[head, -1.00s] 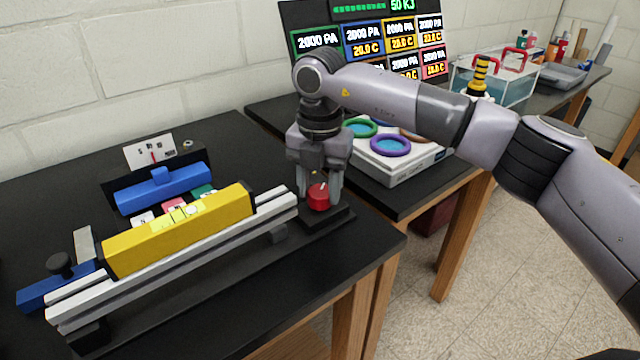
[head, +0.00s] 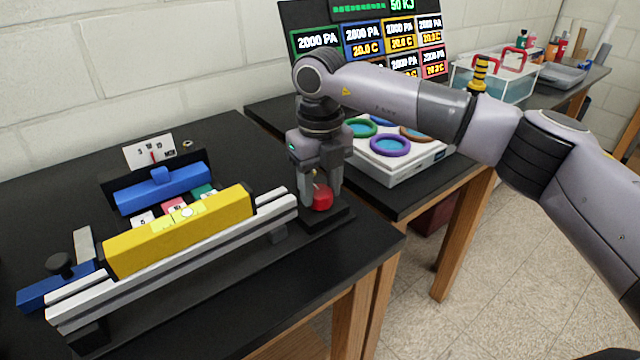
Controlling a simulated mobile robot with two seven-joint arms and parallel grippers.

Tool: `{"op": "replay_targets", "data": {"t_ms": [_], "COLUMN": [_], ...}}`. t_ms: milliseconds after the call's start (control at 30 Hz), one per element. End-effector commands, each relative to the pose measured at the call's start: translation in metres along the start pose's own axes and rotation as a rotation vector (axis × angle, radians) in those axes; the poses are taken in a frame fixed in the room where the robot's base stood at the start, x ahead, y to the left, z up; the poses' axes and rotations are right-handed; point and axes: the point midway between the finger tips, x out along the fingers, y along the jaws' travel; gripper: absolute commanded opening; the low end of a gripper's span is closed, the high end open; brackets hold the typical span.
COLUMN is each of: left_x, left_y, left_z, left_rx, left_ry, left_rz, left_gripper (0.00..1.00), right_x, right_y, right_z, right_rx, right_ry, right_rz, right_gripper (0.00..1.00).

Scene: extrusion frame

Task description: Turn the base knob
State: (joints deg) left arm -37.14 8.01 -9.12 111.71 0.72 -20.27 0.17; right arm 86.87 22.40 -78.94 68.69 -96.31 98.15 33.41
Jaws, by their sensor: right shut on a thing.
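The base knob (head: 323,199) is red and round with a pale pointer mark. It stands on a black base (head: 328,221) at the right end of the extrusion frame. My right gripper (head: 321,196) points straight down over the knob. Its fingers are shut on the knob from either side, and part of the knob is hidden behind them. The frame has silver rails (head: 170,272) with a yellow block (head: 180,232) on them. My left gripper is not in view.
A blue bar (head: 163,190) and a small dial card (head: 149,152) stand behind the frame. A black knob (head: 60,265) is at the left end. A white device with coloured rings (head: 388,172) stands on the bench to the right. The table's front edge is close.

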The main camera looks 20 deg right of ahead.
Motion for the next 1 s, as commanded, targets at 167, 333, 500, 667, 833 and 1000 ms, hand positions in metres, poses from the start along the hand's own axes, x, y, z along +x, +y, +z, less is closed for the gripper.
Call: {"op": "replay_targets", "data": {"t_ms": [167,333,500,667,833,1000], "left_x": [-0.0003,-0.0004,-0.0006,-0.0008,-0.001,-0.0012], "left_y": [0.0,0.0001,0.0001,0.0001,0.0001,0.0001], "left_z": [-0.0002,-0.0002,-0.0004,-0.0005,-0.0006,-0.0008], "left_rx": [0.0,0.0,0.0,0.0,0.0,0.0], "left_ry": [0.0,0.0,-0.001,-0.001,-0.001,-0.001], "left_rz": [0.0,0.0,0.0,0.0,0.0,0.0], "left_gripper": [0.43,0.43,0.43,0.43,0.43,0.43], "right_x": [-0.0017,-0.0017,-0.0016,-0.0016,-0.0017,-0.0019], "right_y": [-0.0005,-0.0006,-0.0008,-0.0009,-0.0009,-0.0008], "right_z": [0.0004,0.0005,0.0007,0.0008,0.001,0.0012], "right_rx": [-0.166,-0.328,-0.489,-0.641,-0.802,-0.963], "right_ry": [-0.002,-0.003,-0.003,-0.004,-0.004,-0.005], "right_rz": [0.001,0.001,0.0,0.0,0.0,0.0], "right_gripper": [0.15,0.15,0.15,0.15,0.15,0.15]}}
